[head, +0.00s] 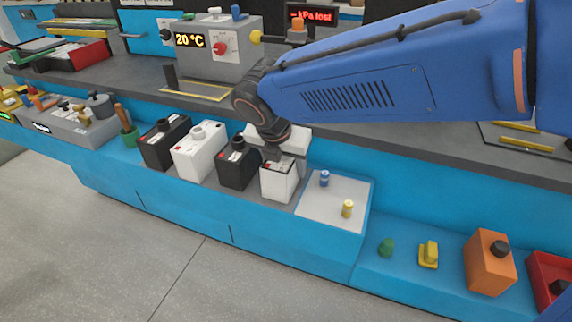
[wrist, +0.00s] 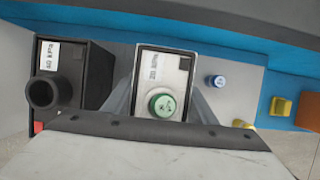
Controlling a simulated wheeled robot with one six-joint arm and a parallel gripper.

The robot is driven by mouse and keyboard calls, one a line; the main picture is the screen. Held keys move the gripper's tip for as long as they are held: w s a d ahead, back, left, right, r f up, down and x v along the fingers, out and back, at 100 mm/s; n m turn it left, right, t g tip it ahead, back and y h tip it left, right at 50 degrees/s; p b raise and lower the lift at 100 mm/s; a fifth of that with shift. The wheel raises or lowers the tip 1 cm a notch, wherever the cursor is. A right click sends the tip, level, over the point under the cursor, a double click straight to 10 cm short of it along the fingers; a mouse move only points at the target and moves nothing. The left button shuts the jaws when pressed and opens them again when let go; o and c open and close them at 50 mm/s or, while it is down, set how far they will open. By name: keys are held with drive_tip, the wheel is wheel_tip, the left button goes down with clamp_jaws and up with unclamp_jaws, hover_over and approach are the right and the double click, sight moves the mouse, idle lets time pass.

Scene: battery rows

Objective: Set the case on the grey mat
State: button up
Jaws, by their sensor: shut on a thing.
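The case in my gripper is a small white box (head: 278,183) with a dark-edged top. In the wrist view the case (wrist: 150,70) shows a grey top, a printed label and a green cap. My gripper (head: 277,160) is shut on it, with a finger along each side in the wrist view (wrist: 160,98). The light grey mat (head: 322,207) lies just right of the case; it also shows in the wrist view (wrist: 240,95). The case is beside the mat, left of its left edge. I cannot tell whether its base touches the ledge.
On the mat stand a blue peg (head: 324,178) and a yellow peg (head: 347,209). Left of the case are a black battery (head: 235,168), a white one (head: 199,155) and another black one (head: 164,146). An orange box (head: 490,268) stands on the lower ledge at right.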

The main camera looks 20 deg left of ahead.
drive_tip(key=o, duration=1.3)
drive_tip(key=shift+c, duration=0.2)
drive_tip(key=v, duration=1.2)
drive_tip(key=shift+r, duration=0.15)
